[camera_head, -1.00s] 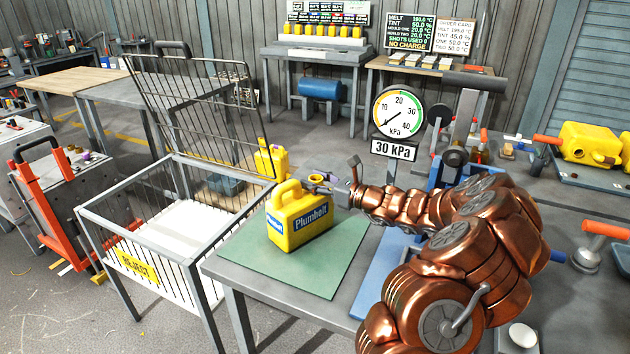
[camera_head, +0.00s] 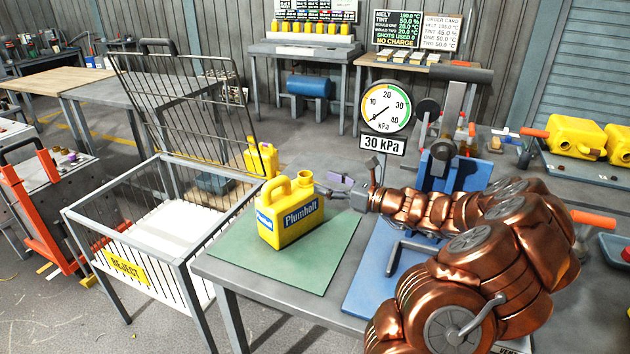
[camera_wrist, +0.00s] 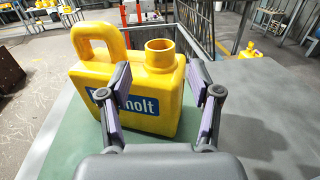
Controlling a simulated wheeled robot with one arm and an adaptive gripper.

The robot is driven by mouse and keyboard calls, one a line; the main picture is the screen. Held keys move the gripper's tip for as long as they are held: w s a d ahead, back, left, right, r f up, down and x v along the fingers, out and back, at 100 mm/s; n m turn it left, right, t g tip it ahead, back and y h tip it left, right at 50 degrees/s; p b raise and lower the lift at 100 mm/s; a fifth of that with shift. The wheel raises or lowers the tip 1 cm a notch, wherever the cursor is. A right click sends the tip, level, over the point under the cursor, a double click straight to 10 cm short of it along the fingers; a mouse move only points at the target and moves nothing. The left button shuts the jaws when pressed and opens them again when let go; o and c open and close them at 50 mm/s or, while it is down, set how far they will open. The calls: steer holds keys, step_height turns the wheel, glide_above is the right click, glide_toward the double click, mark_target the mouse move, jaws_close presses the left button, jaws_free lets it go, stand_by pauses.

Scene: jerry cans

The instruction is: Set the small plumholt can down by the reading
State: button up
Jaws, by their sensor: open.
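The yellow Plumholt can (camera_head: 288,212), with a blue label, stands upright on the green mat (camera_head: 300,275) at the table's left end. Its handle and open round neck face up. My gripper (camera_head: 328,188) is at the can's right side, open and holding nothing. In the wrist view the can (camera_wrist: 150,105) stands ahead of the parted fingers (camera_wrist: 160,78), which overlap its label and right edge in the picture. The round gauge (camera_head: 386,105) stands behind the table with its needle at the low end, above a plate reading 30 kPa (camera_head: 382,144).
A wire reject crate (camera_head: 130,268) with its lid raised stands left of the table. A blue plate (camera_head: 365,285) lies right of the mat. The mat's front is bare. More yellow cans (camera_head: 578,138) are at the right.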

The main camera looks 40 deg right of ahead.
steer(key=shift+v, duration=2.35)
steer(key=a+r+n+g+y, duration=0.1)
steer(key=a+n+g+y, duration=0.2)
steer(key=a, duration=0.6)
steer(key=a+r+n+g+y, duration=0.1)
steer(key=a+r+n+g, duration=0.1)
steer(key=a+n, duration=0.5)
steer(key=s+a+f+n+g, duration=0.1)
steer(key=s+a+n+g, duration=0.3)
steer(key=a, duration=0.5)
steer(key=s+a+f+n+g, duration=0.1)
steer(key=s+a+n+g, duration=0.35)
steer(key=a, duration=0.45)
steer(key=s+a+f+n+g+h, duration=0.1)
steer(key=s+f+n+g+h, duration=0.25)
steer(key=s, duration=0.55)
steer(key=s+a+f+n+g+h, duration=0.1)
steer(key=s+a+f+n+h, duration=0.1)
steer(key=s+n+h, duration=0.35)
steer(key=s+d+n+h, duration=0.2)
steer(key=s+d+n, duration=0.1)
steer(key=s+d, duration=0.3)
steer(key=shift+s+n, duration=0.35)
steer(key=shift+s, duration=0.8)
